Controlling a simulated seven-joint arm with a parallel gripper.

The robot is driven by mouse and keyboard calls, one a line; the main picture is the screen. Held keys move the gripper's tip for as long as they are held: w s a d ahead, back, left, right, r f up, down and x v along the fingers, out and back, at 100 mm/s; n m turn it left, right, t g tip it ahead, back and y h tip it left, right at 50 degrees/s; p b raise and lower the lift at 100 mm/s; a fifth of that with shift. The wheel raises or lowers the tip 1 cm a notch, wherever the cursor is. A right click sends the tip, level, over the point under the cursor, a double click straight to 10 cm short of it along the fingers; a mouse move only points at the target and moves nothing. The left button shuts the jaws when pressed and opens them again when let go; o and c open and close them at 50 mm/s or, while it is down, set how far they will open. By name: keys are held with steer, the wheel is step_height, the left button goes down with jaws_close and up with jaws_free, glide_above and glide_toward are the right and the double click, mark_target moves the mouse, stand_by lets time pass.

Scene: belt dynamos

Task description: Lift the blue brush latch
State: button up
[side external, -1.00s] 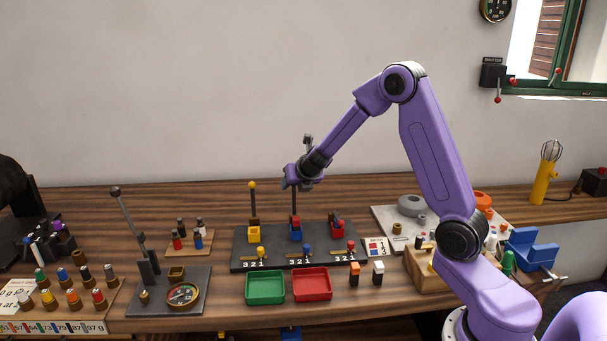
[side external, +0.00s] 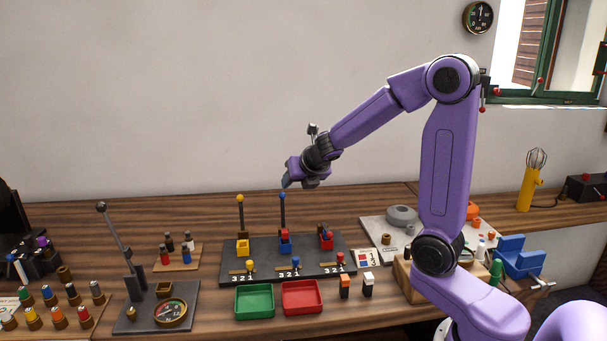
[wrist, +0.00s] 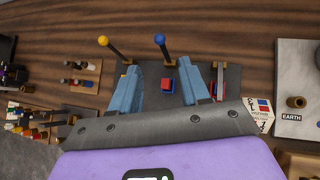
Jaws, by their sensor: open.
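The blue latch (side external: 282,212) is an upright dark rod with a blue ball on top, in the middle of the dark base. It stands behind a blue block (side external: 285,247) with a red piece on it. In the wrist view, the latch's blue ball (wrist: 160,39) shows beyond my fingertips, between their lines. My gripper (side external: 286,183) is open and empty, just above the ball in the side view. Its two fingers also show in the wrist view (wrist: 161,68), spread either side of the blue and red block. Whether anything touches the ball I cannot tell.
A yellow-balled rod (side external: 240,215) stands upright left of the blue one. A red station (side external: 327,241) is on the right of the base. Small coloured knobs, including a blue one (side external: 295,262), line the front. Green (side external: 254,301) and red (side external: 302,297) trays lie before the base.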

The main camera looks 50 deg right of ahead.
steer(key=shift+v, duration=2.4)
steer(key=s+a+f+m+g+y, duration=0.3)
steer(key=s+a+f+m, duration=0.2)
steer(key=s+a+m, duration=0.55)
steer(key=s+a+f+m+g, duration=0.1)
steer(key=s+a+m+g, duration=0.1)
steer(key=s, duration=0.8)
steer(key=s+a+f+m+g+y, duration=0.1)
steer(key=s+a+f+m+g, duration=0.1)
steer(key=s, duration=0.8)
steer(key=shift+a+m+g, duration=0.7)
steer(key=shift+a+m, duration=0.1)
steer(key=shift+m, duration=0.25)
